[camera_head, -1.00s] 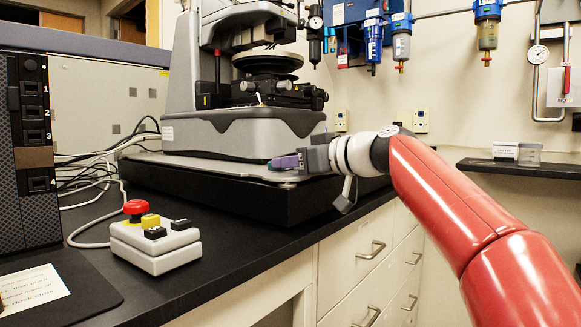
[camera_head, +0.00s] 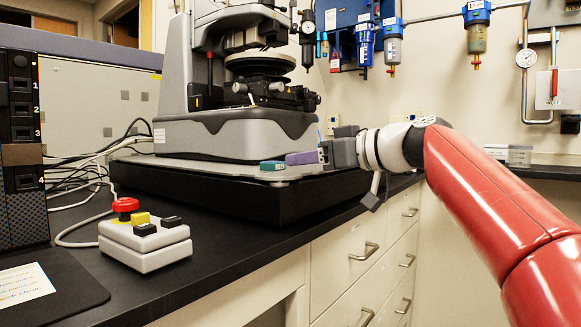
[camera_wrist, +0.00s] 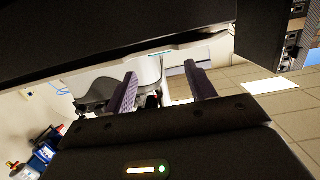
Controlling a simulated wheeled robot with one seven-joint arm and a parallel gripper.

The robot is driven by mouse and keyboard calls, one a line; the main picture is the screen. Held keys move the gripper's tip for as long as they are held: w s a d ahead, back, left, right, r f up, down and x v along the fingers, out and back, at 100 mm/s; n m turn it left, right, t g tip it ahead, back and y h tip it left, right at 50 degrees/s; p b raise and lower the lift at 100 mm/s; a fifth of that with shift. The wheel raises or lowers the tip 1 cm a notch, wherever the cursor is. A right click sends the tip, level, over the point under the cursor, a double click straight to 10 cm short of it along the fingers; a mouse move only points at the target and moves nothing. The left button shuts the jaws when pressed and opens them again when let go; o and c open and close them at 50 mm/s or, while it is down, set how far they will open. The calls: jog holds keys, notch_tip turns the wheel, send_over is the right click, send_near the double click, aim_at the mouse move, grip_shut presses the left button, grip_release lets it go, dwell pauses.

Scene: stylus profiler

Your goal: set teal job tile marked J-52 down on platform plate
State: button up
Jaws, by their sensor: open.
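The teal job tile (camera_head: 272,165) lies flat on the front edge of the light grey platform plate (camera_head: 225,168), below the instrument's base. Its marking is too small to read. My gripper (camera_head: 290,158), with purple fingers, is just right of the tile in the head view and looks clear of it. In the wrist view my gripper (camera_wrist: 160,70) has its two fingers apart with nothing held between them. A thin teal strip of the tile (camera_wrist: 161,53) shows beyond the fingertips.
The stylus profiler (camera_head: 235,135) stands on the plate, above a thick black slab (camera_head: 220,191). A control box with a red button (camera_head: 145,240) sits on the black bench at front left, with cables behind it. Drawers (camera_head: 360,255) lie below my arm.

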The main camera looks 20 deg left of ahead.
jog(key=v, duration=0.5)
jog(key=shift+s+d+b, duration=0.15)
jog(key=shift+d+b, duration=0.1)
jog(key=shift+b, duration=0.1)
jog(key=s+d+f+m+h, duration=0.4)
jog(key=s+d+f, duration=0.3)
jog(key=f, duration=0.7)
jog(key=s+d+f+m+h, duration=0.5)
jog(key=s+f, duration=0.4)
jog(key=f, duration=0.5)
jog(key=s+d+f+m+h, duration=0.4)
jog(key=s+d+f+h, duration=0.2)
jog(key=f, duration=0.8)
jog(key=s+d, duration=0.2)
jog(key=d, duration=0.2)
jog(key=shift+s, duration=0.4)
